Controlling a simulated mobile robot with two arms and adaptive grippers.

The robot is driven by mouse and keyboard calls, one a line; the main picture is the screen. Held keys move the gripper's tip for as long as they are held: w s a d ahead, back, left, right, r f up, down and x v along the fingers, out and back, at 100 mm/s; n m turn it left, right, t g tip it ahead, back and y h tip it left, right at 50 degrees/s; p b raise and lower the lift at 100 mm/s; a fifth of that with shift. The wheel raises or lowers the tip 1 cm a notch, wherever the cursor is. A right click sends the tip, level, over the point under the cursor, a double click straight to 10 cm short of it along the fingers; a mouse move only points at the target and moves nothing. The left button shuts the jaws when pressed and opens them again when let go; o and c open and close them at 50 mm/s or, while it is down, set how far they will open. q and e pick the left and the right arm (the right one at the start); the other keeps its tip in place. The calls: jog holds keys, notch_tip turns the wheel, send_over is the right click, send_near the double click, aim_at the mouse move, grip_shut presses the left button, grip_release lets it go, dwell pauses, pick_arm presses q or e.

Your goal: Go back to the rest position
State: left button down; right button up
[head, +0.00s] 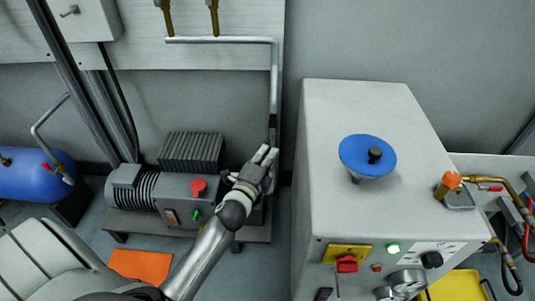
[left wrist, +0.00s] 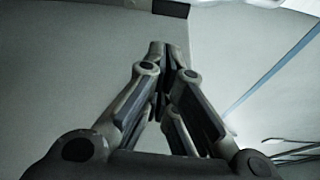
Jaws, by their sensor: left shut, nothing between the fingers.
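My left gripper (head: 265,156) is in the middle of the head view, at the end of my left arm, which comes up from the lower left. It appears in front of the right end of a grey motor unit with a red knob (head: 198,187). In the left wrist view its fingers (left wrist: 166,50) meet at the tips, shut with nothing between them. My right gripper shows in neither view.
A white cabinet (head: 335,190) with a blue disc (head: 367,157) on top stands right of my left gripper. A vertical pipe (head: 274,90) runs behind the gripper. A blue tank (head: 35,174) is far left. An orange mat (head: 140,265) lies on the floor.

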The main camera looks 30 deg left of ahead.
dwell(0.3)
